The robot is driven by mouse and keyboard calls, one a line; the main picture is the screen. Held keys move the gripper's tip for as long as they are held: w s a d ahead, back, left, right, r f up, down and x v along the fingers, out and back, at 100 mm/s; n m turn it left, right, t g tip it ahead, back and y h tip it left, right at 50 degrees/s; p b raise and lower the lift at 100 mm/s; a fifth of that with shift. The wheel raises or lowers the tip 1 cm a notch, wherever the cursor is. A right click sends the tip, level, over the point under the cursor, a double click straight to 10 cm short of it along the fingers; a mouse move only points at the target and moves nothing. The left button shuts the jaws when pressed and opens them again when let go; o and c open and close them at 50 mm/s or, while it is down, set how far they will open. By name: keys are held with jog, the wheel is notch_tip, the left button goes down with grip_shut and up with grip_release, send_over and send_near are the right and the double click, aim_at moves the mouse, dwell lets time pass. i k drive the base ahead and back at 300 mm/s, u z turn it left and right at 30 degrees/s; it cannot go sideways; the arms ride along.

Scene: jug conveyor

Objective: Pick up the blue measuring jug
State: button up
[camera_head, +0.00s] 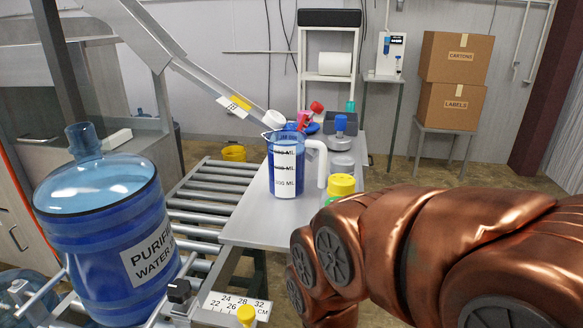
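The blue measuring jug (287,172) stands upright on the grey metal table (245,222). It has white label bands with dark markings, a spout at its upper left and a white handle on its right side. My copper-coloured arm comes in from the lower right, and its visible links lie in front of and to the right of the jug, apart from it in the picture. My gripper does not show, so I cannot see whether it is open or shut.
A yellow-capped item (341,185) stands right of the jug, partly behind my arm. Coloured caps, a blue-topped item (341,123) and a grey bin stand behind it. A large blue water bottle (105,235) and roller conveyor (205,200) are left. Bare tabletop lies before the jug.

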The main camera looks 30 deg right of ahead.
aim_at(286, 148)
jog(key=u, duration=3.25)
jog(key=k, duration=2.35)
jog(key=u, duration=0.05)
jog(key=i, duration=0.45)
jog(key=u, duration=0.05)
